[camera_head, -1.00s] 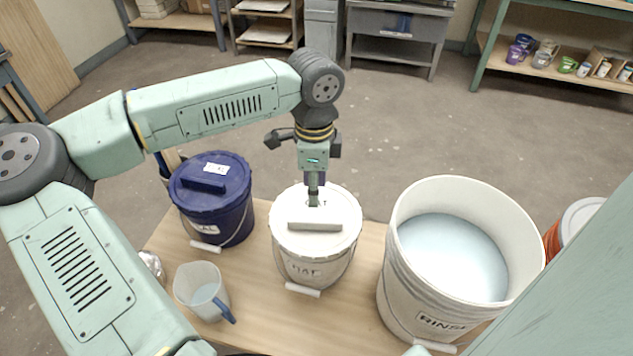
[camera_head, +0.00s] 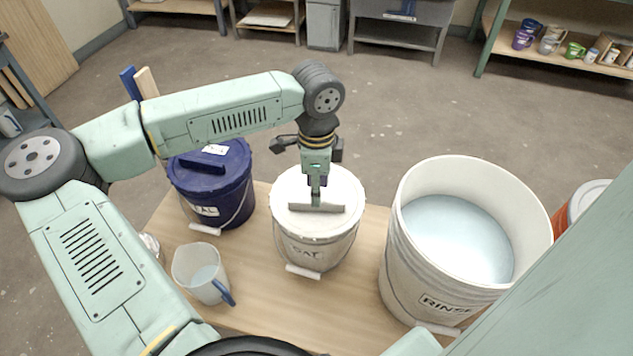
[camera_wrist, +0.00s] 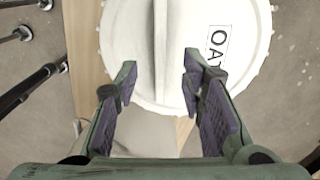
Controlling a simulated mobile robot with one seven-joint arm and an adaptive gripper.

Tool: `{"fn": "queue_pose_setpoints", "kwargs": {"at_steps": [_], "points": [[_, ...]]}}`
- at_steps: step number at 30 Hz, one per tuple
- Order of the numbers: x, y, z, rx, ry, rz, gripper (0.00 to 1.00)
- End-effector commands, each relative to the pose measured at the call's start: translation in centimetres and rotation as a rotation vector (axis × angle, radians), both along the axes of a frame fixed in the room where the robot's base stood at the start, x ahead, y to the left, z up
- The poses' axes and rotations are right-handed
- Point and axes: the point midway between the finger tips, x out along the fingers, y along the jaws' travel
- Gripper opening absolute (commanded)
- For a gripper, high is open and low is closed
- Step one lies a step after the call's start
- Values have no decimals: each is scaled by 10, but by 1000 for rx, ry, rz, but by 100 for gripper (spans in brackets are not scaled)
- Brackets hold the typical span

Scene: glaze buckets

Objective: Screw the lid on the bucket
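A white bucket (camera_head: 314,245) marked with dark letters stands upright in the middle of the wooden bench. Its white lid (camera_head: 285,190) lies on top, apparently level; I cannot tell whether its thread is engaged. A raised straight bar (camera_head: 331,208) crosses the lid, and it also shows in the wrist view (camera_wrist: 161,50). The lid (camera_wrist: 210,95) there carries an "OAT" label. My gripper (camera_head: 317,197) points down over the lid's middle. In the wrist view my gripper (camera_wrist: 158,75) is open, a finger on each side of the bar, with gaps visible.
A dark blue lidded bucket (camera_head: 225,195) stands to the left. A clear jug (camera_head: 190,265) with a blue handle stands at front left. A large white rinse bucket (camera_head: 400,265) with pale liquid stands close on the right. Bare bench (camera_head: 270,310) lies in front.

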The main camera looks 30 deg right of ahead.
Motion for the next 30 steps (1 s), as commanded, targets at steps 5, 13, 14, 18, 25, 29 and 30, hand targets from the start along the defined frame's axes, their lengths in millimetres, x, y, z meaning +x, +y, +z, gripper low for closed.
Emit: {"fn": "queue_pose_setpoints", "kwargs": {"at_steps": [5, 13, 14, 18, 25, 29, 30], "points": [[0, 0, -18, 1, -1, 0, 37], [0, 0, -38, 1, -1, 1, 37], [0, 0, -40, 1, -1, 1, 37], [0, 0, -47, 0, 0, 1, 37], [0, 0, -48, 1, 1, 1, 37], [0, 0, -48, 1, 1, 1, 37], [0, 0, -48, 1, 1, 1, 35]]}}
